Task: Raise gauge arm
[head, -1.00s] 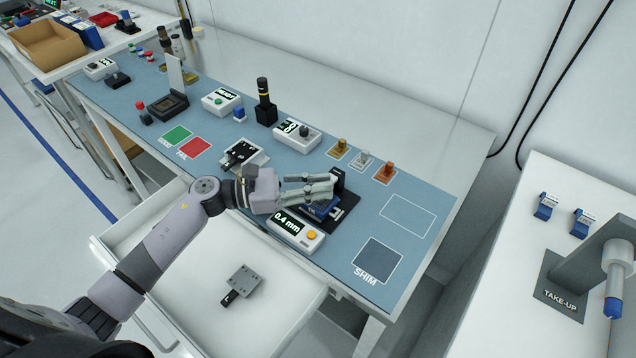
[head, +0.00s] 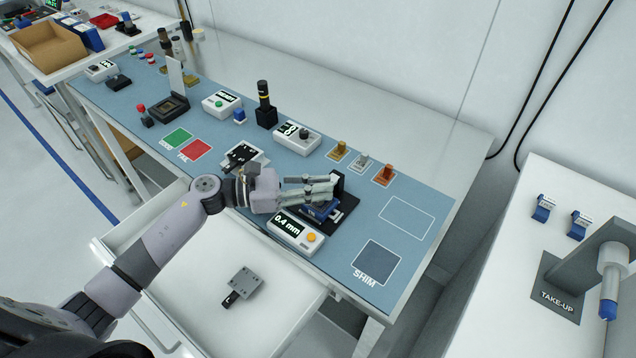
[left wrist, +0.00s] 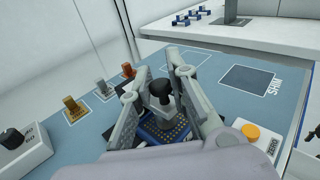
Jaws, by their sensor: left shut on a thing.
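The gauge stands near the front of the blue mat, with a black base (head: 347,203) and a blue block (left wrist: 163,131) with a dotted top. Its arm carries a black knob (left wrist: 161,88) above the block in the left wrist view. My left gripper (head: 331,188) reaches over the gauge from the left, its fingers on both sides of the knob, shut on the gauge arm. In the head view the fingers hide most of the arm. The readout (head: 297,229) in front of the gauge shows 0.4 mm. My right gripper is not in view.
A square marked SHIM (head: 377,261) and an empty outlined square (head: 407,217) lie right of the gauge. Three small metal-coloured pieces (head: 361,160) stand behind it. A grey block (head: 244,283) lies in the white tray (head: 270,318) below the mat's front edge.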

